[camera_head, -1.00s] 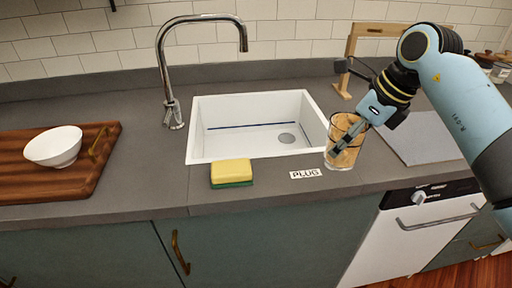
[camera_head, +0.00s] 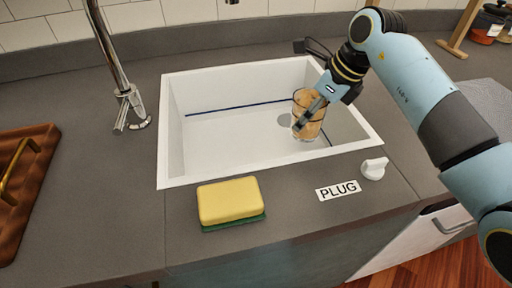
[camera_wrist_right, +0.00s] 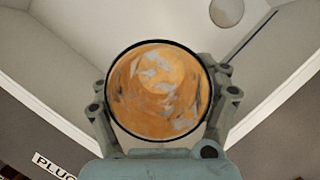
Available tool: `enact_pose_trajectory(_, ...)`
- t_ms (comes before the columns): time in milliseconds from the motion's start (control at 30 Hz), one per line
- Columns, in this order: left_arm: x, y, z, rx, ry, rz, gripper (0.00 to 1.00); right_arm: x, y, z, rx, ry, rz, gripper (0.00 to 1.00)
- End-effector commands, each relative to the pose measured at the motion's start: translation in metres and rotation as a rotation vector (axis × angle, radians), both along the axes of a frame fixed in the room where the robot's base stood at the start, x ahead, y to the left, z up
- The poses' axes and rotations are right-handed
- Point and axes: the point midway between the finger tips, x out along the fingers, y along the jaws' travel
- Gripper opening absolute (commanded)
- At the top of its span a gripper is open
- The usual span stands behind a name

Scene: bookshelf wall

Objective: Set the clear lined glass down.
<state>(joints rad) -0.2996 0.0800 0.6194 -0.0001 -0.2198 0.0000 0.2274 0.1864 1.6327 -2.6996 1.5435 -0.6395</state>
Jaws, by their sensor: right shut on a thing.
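The clear glass (camera_head: 309,122) shows orange-brown with pale patches; I cannot make out its lines. My right gripper (camera_head: 304,117) is shut on it and holds it roughly upright over the right part of the white sink (camera_head: 225,150). In the right wrist view I look down on the dark round rim of the glass (camera_wrist_right: 160,92), with the fingers of my right gripper (camera_wrist_right: 163,95) on both sides. I cannot tell whether the base of the glass touches the sink floor. My left gripper is out of view.
The drain (camera_head: 285,120) lies just left of the glass. A yellow and green sponge (camera_head: 230,201), a PLUG label (camera_head: 338,190) and a white knob (camera_head: 374,168) sit along the sink's front. A chrome faucet (camera_head: 112,60) and a wooden board (camera_head: 25,190) are left.

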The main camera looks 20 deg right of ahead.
Motion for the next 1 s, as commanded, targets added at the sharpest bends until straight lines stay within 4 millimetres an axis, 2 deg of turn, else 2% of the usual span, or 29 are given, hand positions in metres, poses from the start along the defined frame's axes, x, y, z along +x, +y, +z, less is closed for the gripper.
enact_pose_trajectory(200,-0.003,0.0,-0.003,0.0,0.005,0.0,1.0,-0.001,0.001,-0.043,0.002,0.005,-0.001,0.32)
enact_pose_trajectory(600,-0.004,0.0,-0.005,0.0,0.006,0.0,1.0,-0.001,0.0,-0.096,0.002,0.002,-0.001,0.32)
enact_pose_trajectory(700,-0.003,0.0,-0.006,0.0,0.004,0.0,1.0,0.0,0.001,-0.103,0.001,0.0,0.0,0.32)
enact_pose_trajectory(1000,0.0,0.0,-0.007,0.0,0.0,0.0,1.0,0.0,0.0,-0.105,0.001,-0.001,0.0,0.32)
